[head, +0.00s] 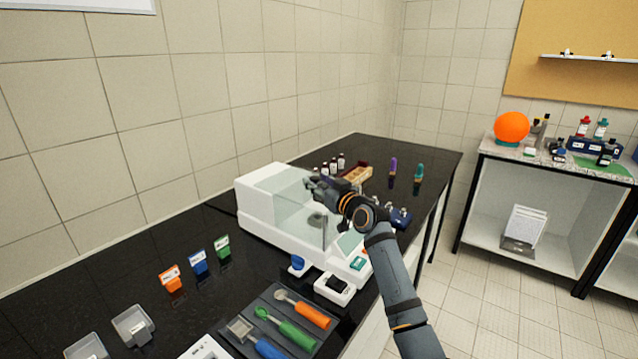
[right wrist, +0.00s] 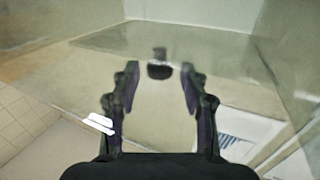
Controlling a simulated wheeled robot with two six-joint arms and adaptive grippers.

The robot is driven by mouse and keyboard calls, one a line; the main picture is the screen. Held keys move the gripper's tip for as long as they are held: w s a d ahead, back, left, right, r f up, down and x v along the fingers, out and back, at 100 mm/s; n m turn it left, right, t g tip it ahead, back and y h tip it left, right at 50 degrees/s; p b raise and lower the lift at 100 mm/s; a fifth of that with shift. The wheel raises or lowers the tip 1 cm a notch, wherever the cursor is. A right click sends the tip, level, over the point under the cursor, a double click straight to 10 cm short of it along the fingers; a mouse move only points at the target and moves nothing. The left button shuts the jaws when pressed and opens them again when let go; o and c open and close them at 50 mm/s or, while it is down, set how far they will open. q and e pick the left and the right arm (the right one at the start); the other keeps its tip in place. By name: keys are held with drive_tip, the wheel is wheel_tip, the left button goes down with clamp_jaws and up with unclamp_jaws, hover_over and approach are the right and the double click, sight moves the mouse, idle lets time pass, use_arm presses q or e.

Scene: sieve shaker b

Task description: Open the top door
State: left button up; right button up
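A white bench machine (head: 262,228) with a clear glass chamber (head: 295,222) stands on the black bench. Its clear top panel (head: 280,181) looks closed, though my right arm covers part of it. My right gripper (head: 314,184) is at the upper right of the chamber, close to the top. In the right wrist view my right gripper (right wrist: 160,88) has its two fingers apart with nothing between them. A small dark knob (right wrist: 160,68) shows just beyond the fingertips, roughly centred, on a see-through pane. I cannot tell whether the fingers touch the pane. My left gripper is out of view.
Dark-capped bottles (head: 333,163) and a wooden rack (head: 357,173) stand behind the machine. Nearer me are a dark tool tray (head: 262,312), a small white device (head: 334,289) and coloured blocks (head: 198,262). A side table (head: 545,168) stands apart at the right.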

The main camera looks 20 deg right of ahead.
drive_tip(key=shift+w+a, duration=0.1)
drive_tip(key=shift+s, duration=0.25)
drive_tip(key=v, duration=1.1)
drive_tip(key=shift+s, duration=0.3)
